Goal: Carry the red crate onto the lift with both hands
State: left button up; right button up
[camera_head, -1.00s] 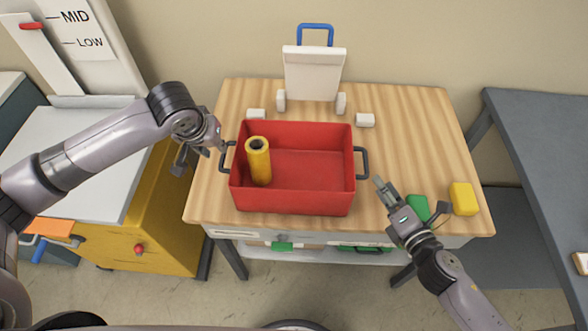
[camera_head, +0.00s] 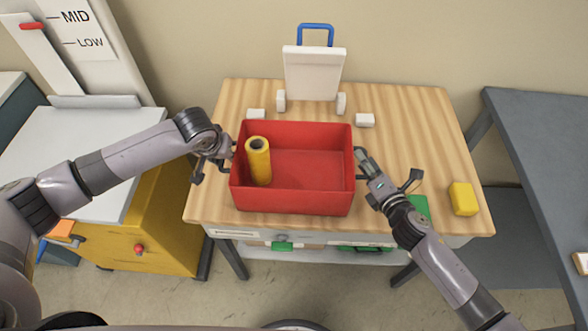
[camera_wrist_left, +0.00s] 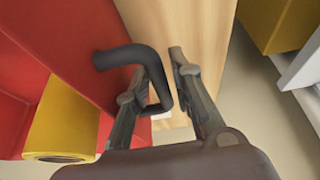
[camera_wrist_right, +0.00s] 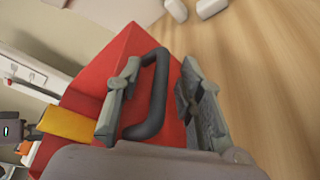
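The red crate (camera_head: 300,202) sits on the wooden table with a yellow roll (camera_head: 259,165) standing inside its left part. My left gripper (camera_head: 226,152) is at the crate's left side. In the left wrist view, its open fingers (camera_wrist_left: 168,82) straddle the black left handle (camera_wrist_left: 136,54). My right gripper (camera_head: 361,160) is at the right side. In the right wrist view, its open fingers (camera_wrist_right: 158,92) have the black right handle (camera_wrist_right: 160,80) between them. Both grippers partly hide the handles in the head view. The lift (camera_head: 78,140) has a white platform on a yellow base at the left.
The wooden table (camera_head: 405,115) holds white blocks (camera_head: 365,120), a white stand with a blue handle (camera_head: 315,72), a yellow block (camera_head: 463,199) and a green block (camera_head: 418,206) partly behind my right arm. A grey table (camera_head: 545,140) stands right. The lift platform looks clear.

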pick_arm(q)
grip_shut()
pick_arm(e)
jog(key=c, duration=0.5)
grip_shut()
pick_arm(q)
jog(key=shift+r, duration=0.1)
pick_arm(e)
jog(key=shift+r, duration=0.1)
